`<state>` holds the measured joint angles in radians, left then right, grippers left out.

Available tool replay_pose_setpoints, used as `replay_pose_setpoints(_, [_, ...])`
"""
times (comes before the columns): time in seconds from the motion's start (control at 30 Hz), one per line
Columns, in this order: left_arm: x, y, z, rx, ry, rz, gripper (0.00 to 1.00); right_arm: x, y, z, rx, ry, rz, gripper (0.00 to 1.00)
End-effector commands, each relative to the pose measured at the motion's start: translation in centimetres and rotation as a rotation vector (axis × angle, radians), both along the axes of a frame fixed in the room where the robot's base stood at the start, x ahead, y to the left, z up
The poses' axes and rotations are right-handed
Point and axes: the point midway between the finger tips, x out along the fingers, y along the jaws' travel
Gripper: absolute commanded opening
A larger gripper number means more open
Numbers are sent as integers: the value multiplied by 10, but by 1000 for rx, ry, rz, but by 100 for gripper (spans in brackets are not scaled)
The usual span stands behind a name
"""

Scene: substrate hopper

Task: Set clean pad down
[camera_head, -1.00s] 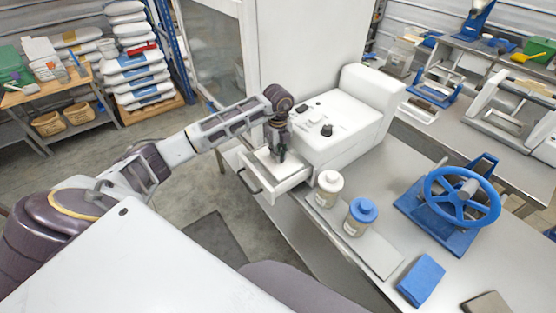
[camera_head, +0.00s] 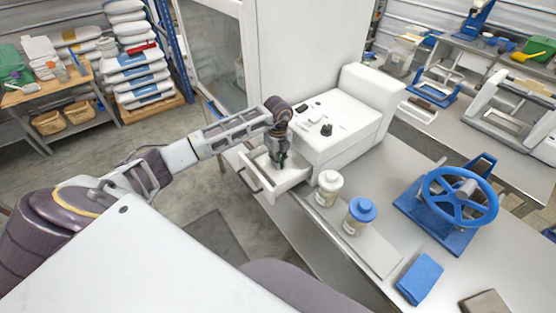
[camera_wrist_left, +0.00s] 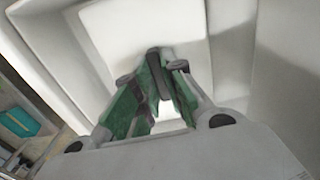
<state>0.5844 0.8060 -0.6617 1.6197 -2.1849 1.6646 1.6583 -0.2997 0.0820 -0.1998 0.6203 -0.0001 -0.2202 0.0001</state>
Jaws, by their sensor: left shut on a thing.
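My left gripper (camera_head: 278,163) reaches down into the open drawer (camera_head: 287,185) of a white machine. In the left wrist view its green-lined fingers (camera_wrist_left: 158,95) close on a flat white pad (camera_wrist_left: 125,28). The pad lies low between the drawer walls. Its edges blend with the white drawer, and I cannot tell whether it rests fully on the drawer floor. My right gripper does not show.
The white machine (camera_head: 335,130) stands behind the drawer. A white-lidded jar (camera_head: 328,190) and a blue-lidded jar (camera_head: 358,217) stand close to the drawer's right. A blue cloth (camera_head: 420,279) and a blue handwheel device (camera_head: 458,200) are farther right on the bench.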

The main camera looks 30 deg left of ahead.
Motion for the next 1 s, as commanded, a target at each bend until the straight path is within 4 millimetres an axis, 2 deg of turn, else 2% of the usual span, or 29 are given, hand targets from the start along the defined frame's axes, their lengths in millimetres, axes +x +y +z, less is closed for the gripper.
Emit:
replay_pose_setpoints(0.1, [0, 0, -3, 0, 0, 0, 0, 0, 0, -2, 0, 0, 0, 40])
replay_pose_setpoints(0.13, [0, 0, -2, 0, 0, 0, 16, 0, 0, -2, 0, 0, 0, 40])
replay_pose_setpoints(0.27, [0, 0, -2, 0, 0, 0, 33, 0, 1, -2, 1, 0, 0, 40])
replay_pose_setpoints(0.77, [0, 0, 1, 0, 0, 0, 34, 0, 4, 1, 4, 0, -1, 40])
replay_pose_setpoints(1.0, [1, 1, 22, 2, -3, 1, 34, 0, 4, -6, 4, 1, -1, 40])
